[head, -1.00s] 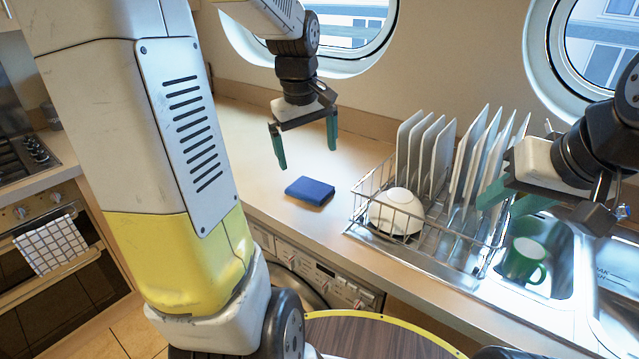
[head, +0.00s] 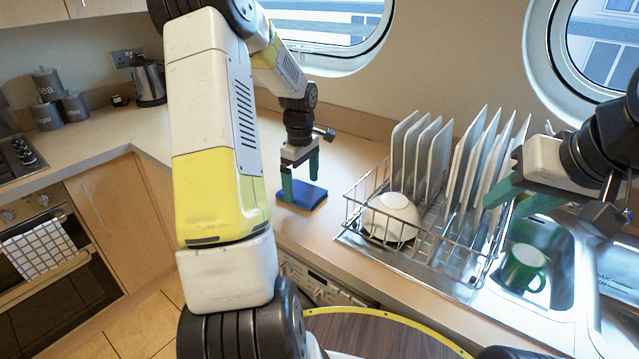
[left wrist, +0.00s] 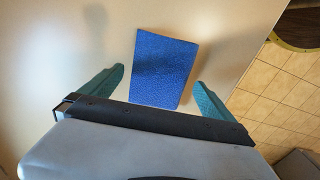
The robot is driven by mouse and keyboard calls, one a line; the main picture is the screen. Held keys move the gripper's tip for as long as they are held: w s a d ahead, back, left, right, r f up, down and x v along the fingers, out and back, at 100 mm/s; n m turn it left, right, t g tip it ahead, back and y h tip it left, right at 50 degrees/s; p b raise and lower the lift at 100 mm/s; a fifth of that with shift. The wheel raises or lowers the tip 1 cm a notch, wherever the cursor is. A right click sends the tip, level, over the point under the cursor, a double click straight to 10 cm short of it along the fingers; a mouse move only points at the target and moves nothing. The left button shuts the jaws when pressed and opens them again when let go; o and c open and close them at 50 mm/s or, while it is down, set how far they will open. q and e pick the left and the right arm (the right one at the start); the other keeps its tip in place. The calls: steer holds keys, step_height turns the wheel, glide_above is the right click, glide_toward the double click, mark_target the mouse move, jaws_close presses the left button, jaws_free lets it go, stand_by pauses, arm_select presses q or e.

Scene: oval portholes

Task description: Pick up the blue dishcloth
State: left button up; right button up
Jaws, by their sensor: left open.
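The blue dishcloth (head: 306,196) is a folded flat pad on the counter, left of the dish rack. In the left wrist view the dishcloth (left wrist: 162,70) lies between and ahead of the spread fingers. My left gripper (head: 300,182) is open and points down at the dishcloth; its green fingers stand on either side of it in the head view. I see no contact with the cloth. My left gripper (left wrist: 155,88) also shows open and empty in the left wrist view. My right gripper (head: 508,200) is above the sink edge at the right; its finger gap is not clear.
A wire dish rack (head: 352,226) with several white plates and a white bowl (head: 391,217) stands right of the cloth. A green mug (head: 523,268) is in the sink (head: 563,262). The counter left of the cloth (head: 232,150) is clear. A kettle (head: 148,82) stands at the back left.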

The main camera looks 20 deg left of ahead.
mark_target(302, 192)
arm_select(q)
step_height(302, 192, down, 2)
steer(key=shift+f, duration=0.1)
steer(key=c, duration=1.2)
steer(key=shift+o, duration=0.2)
step_height(302, 192, up, 10)
steer(key=o, duration=0.6)
steer(key=c, duration=0.5)
